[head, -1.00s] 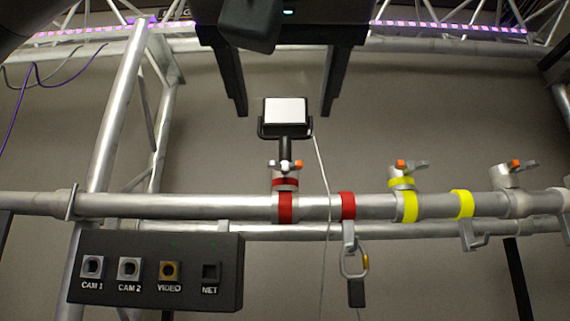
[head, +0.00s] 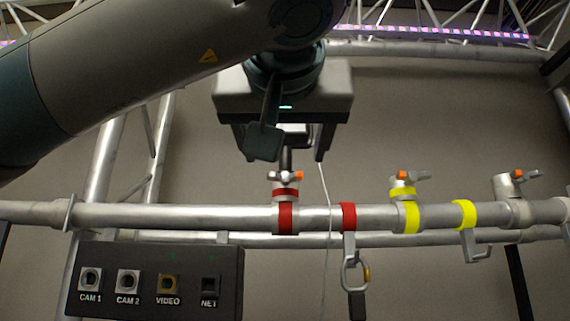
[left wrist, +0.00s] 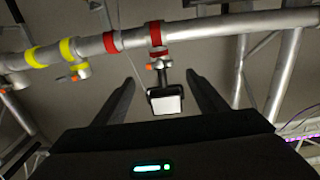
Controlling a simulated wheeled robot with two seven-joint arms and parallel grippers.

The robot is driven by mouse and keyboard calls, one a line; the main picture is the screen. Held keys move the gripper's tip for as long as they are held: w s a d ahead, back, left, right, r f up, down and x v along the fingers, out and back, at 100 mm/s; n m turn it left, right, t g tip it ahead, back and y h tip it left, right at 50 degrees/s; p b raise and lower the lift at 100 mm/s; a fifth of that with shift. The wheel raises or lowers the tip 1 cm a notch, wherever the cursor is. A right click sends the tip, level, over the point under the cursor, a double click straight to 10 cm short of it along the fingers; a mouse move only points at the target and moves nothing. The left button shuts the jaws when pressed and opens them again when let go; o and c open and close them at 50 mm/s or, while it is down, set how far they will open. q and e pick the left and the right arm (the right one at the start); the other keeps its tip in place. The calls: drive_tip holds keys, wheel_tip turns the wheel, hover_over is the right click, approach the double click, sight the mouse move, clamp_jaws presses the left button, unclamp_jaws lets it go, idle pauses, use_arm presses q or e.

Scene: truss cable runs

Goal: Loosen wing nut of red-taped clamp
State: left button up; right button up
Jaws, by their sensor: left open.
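The red-taped clamp (head: 286,218) sits around the silver truss tube. Its wing nut (head: 286,177), with an orange tip, is on top, below the dark stem of a small lamp. My left gripper (head: 283,157) is open, with its fingers pointing down to either side of the lamp and stem, above the wing nut and apart from it. A part of my arm hides most of the lamp in the head view. In the left wrist view the clamp's red tape (left wrist: 156,34) and the lamp's white face (left wrist: 165,100) show between the fingers. My right gripper is not in view.
A second red band (head: 348,216) on the tube has a hanging carabiner (head: 354,275) below it. Yellow-taped clamps (head: 411,215) sit further right. A socket box (head: 160,281) hangs at lower left. A thin white cable (head: 325,190) runs down right of the clamp.

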sight(285, 172)
use_arm(q)
drive_tip(key=w+p, duration=0.2)
drive_tip(key=w, duration=0.6)
drive_tip(key=shift+w, duration=0.45)
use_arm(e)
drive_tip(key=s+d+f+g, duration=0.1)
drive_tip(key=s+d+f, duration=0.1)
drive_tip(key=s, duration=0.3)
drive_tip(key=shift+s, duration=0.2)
use_arm(q)
drive_tip(key=shift+c, duration=0.6)
drive_tip(key=c, duration=0.9)
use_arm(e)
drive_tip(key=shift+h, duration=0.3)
